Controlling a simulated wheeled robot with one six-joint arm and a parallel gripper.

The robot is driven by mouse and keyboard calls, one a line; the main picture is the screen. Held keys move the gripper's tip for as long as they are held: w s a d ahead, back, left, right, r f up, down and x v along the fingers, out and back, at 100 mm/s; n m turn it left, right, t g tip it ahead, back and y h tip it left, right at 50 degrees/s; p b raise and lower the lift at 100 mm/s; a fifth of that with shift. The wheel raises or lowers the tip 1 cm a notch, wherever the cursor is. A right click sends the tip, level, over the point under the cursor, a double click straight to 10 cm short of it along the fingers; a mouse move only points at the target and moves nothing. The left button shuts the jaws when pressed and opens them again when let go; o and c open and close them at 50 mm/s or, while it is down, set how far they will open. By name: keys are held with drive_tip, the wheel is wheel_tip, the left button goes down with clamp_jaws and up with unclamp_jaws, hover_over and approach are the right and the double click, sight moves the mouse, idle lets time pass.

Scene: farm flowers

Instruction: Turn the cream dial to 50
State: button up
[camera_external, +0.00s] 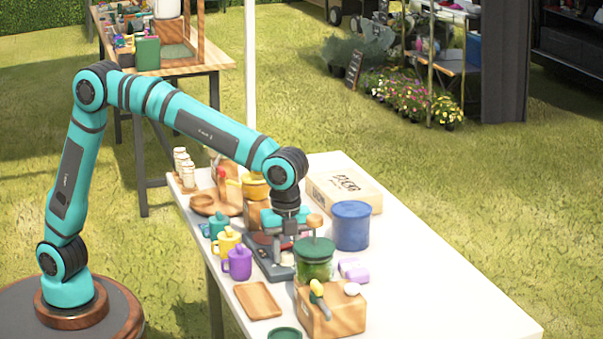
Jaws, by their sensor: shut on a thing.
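A dark grey device with a reddish top (264,258) sits on the white table, partly hidden by my gripper. The cream dial (287,259) shows as a small pale patch at its right front, just under my fingers. My gripper (286,245) points straight down over it and is shut on the dial. The dial's marks and its setting are too small to read.
Purple (238,264) and yellow (227,243) mugs stand to the left. The table's right end is clear.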

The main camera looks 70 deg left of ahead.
sight(287, 254)
drive_tip(key=o, duration=1)
drive_tip(key=shift+c, duration=0.2)
drive_tip(key=shift+r, duration=0.15)
wheel_tip(287, 254, up, 17)
drive_tip(key=s+a+r+n+t+h, duration=0.1)
drive_tip(key=a+r+n+t, duration=0.25)
drive_tip(key=a, duration=0.75)
drive_tip(key=s+a+r+n+t+h, duration=0.1)
drive_tip(key=a+r+n+t, duration=0.2)
drive_tip(key=a, duration=0.7)
drive_tip(key=s+a+r+n+t+h, duration=0.1)
drive_tip(key=s+a+r+n+t, duration=0.3)
drive_tip(key=a, duration=0.7)
drive_tip(key=s+a+n+t+y, duration=0.3)
drive_tip(key=s+a+n+t, duration=0.4)
drive_tip(key=s+a, duration=1.1)
drive_tip(key=a+n, duration=0.1)
drive_tip(key=a, duration=0.1)
drive_tip(key=shift+a, duration=0.3)
